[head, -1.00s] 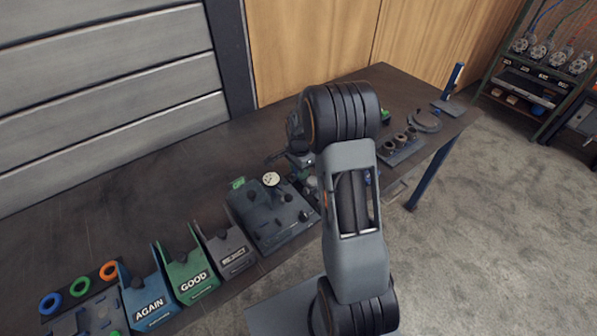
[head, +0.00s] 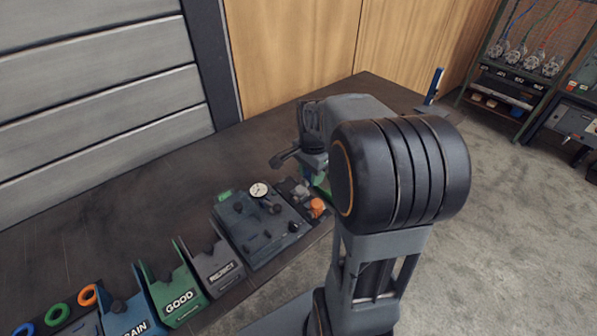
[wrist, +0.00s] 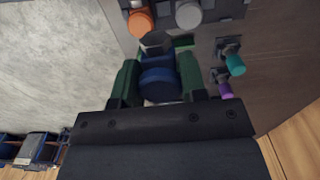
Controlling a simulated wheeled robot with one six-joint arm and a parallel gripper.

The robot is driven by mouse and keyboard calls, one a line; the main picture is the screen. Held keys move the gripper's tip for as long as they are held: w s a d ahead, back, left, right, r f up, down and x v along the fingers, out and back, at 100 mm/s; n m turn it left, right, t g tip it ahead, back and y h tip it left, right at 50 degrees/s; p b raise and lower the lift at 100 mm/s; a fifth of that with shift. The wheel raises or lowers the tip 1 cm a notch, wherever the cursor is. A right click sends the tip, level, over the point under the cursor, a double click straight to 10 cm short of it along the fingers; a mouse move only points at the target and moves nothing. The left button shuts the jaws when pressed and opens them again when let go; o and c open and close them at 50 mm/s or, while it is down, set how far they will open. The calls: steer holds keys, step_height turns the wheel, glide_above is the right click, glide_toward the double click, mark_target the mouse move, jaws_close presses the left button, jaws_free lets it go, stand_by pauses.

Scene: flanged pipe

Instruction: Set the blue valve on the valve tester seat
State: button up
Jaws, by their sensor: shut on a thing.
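The blue valve (wrist: 158,84) is between the two green fingers of my gripper (wrist: 156,88) in the wrist view. My gripper is shut on it, and a grey end shows just beyond the blue body. In the head view my arm hides the valve and most of the gripper. The tester panel (head: 238,232) with a white dial gauge (head: 258,190) lies on the bench, left of my arm. I cannot tell which part is the seat, nor whether the valve touches anything below it.
An orange cap (wrist: 140,23) and a grey round part (wrist: 188,15) sit just beyond the valve. Teal (wrist: 235,65) and purple (wrist: 224,90) fittings lie right of my gripper. GOOD (head: 180,297) and REJECT (head: 220,270) bins stand left of the tester.

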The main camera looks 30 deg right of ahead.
step_height(320, 180, up, 8)
steer(key=s+p, duration=0.3)
steer(key=p, duration=0.2)
steer(key=shift+d, duration=0.3)
steer(key=shift+w+f, duration=0.1)
steer(key=shift+f, duration=0.05)
